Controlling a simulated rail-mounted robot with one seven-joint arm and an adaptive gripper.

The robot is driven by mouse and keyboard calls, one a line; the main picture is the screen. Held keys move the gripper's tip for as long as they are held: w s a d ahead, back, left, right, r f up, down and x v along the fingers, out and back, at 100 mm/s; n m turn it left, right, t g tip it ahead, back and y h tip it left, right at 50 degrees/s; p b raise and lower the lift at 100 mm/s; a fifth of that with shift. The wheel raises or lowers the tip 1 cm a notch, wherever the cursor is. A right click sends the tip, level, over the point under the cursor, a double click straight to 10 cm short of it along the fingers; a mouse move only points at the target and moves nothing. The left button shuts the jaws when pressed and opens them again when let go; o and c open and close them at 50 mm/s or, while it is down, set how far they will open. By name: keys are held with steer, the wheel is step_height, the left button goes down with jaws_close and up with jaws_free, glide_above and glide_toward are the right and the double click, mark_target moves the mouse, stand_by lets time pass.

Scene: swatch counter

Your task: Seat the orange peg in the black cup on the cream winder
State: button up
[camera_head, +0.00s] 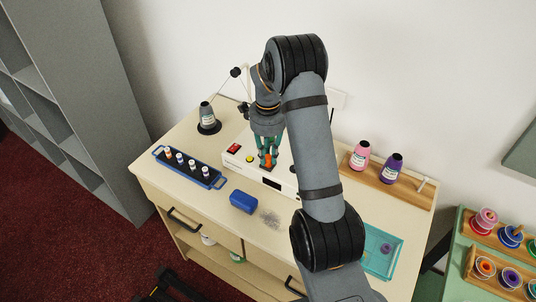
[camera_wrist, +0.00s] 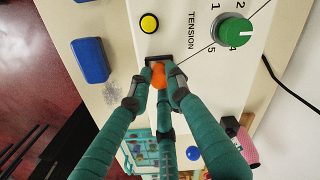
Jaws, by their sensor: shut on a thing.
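The cream winder (camera_head: 232,160) stands in the middle of the counter. My gripper (camera_head: 268,157), with teal fingers, points down over its top and is shut on the orange peg (camera_head: 268,161). In the wrist view the peg (camera_wrist: 158,76) shows between my fingertips (camera_wrist: 161,76). The black cup (camera_wrist: 157,59) shows as a dark square rim right at the peg's end, on the winder's top near the yellow button (camera_wrist: 149,22). My fingers hide part of the cup and peg. I cannot tell whether the peg's end is inside the cup or just above it.
A green tension dial (camera_wrist: 233,30) stands on the winder beside the cup. A blue block (camera_head: 242,201) lies in front of the winder. A blue rack (camera_head: 212,183) of bobbins is at left, a grey cone (camera_head: 207,113) behind it. Pink (camera_head: 360,154) and purple (camera_head: 391,167) cones stand at right.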

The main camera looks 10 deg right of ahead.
steer(key=o, duration=0.8)
steer(key=shift+o, duration=0.6)
step_height(320, 180, up, 12)
